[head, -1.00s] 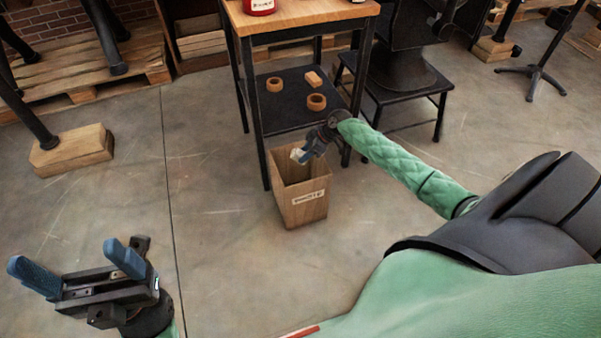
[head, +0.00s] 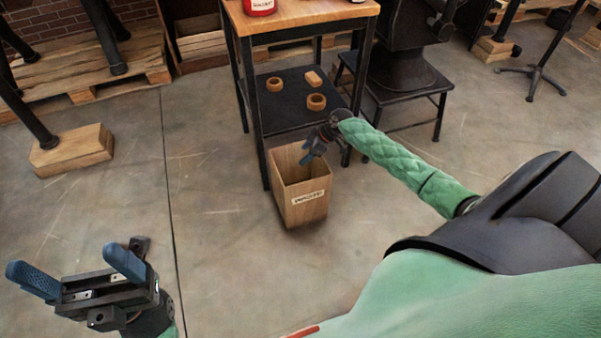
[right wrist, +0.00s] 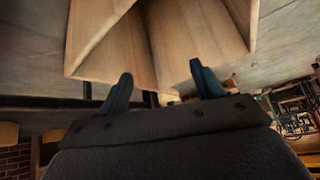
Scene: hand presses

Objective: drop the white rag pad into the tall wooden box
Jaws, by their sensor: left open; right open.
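The tall wooden box (head: 304,208) stands upright on the floor beside the table, with a label on its front and an open top. My right gripper (head: 309,158) is over the box's opening at its back edge, open and empty. In the right wrist view, the two fingers of the right gripper (right wrist: 162,88) are apart with nothing between them, and the box's inner walls (right wrist: 120,50) show beyond them. The white rag pad is not visible in either view now; the lower inside of the box is hidden. My left gripper (head: 78,270) is open and empty at the lower left.
The table (head: 300,22) with a red can (head: 260,6) stands right behind the box. Its lower shelf (head: 290,118) holds two rings and a small block. A black stool (head: 400,98) stands to the right. The floor left of the box is clear.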

